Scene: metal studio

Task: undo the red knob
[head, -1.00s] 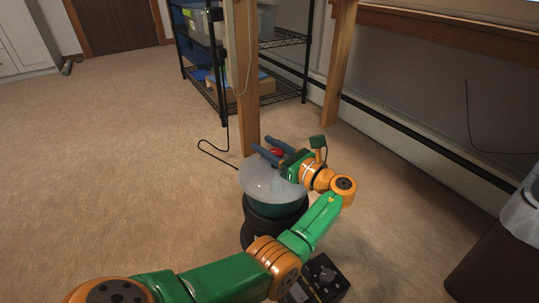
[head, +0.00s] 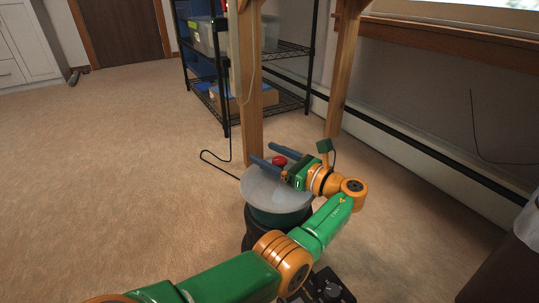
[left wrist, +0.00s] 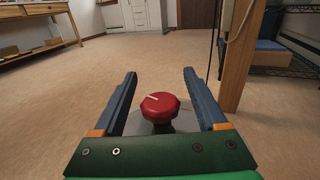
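In that view there are gaps between the knob and both fingers. My right gripper is in neither view.
A wooden post (head: 249,95) stands close behind the pedestal, with a black cable (head: 215,160) on the carpet beside it. A black wire shelf (head: 285,52) with bins stands further back. A dark bin (head: 515,262) is at the right. Carpet at the left is clear.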

